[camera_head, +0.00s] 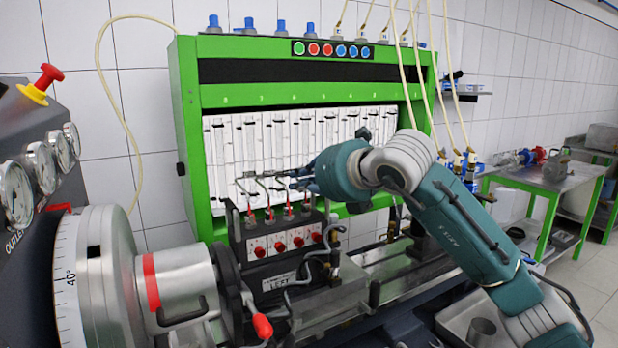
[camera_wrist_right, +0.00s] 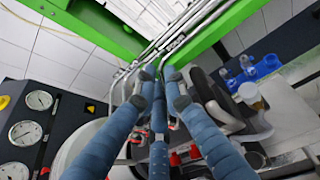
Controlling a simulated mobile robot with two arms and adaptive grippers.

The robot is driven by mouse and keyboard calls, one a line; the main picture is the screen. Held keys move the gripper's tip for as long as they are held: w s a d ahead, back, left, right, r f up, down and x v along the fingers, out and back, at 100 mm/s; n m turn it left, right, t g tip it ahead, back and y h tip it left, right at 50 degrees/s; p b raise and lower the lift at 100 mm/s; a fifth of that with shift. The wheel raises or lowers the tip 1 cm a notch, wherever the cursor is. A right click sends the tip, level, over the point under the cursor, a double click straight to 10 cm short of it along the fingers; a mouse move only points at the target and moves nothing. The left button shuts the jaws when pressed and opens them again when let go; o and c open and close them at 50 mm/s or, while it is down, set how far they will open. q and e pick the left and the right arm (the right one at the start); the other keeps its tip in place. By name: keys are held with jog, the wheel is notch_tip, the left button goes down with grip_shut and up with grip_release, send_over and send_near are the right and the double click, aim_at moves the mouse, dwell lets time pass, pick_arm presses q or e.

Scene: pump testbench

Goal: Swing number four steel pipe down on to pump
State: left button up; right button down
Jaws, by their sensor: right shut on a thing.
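The pump (camera_head: 280,246) is a dark block with a row of red knobs and a white plate reading LEFT. Several thin bent steel pipes (camera_head: 262,185) stand above it, in front of the white flow-tube panel. My right gripper (camera_head: 303,177) is at the right end of this row, partly hidden by my own wrist. My left gripper is not in view.
The green frame (camera_head: 188,130) rises close behind the pipes. A large graduated dial drum (camera_head: 90,265) and pressure gauges (camera_head: 40,168) stand at the left. Hoses hang near my right arm.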

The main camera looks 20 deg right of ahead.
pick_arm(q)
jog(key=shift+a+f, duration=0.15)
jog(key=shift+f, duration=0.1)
pick_arm(e)
jog(key=shift+a+f, duration=0.1)
jog(key=shift+f, duration=0.75)
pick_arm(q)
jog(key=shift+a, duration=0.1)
pick_arm(e)
jog(key=c, duration=1.9)
grip_release()
jog(key=shift+s, duration=0.1)
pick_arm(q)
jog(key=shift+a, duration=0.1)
pick_arm(e)
jog(key=shift+r, duration=0.15)
jog(key=shift+r, duration=0.1)
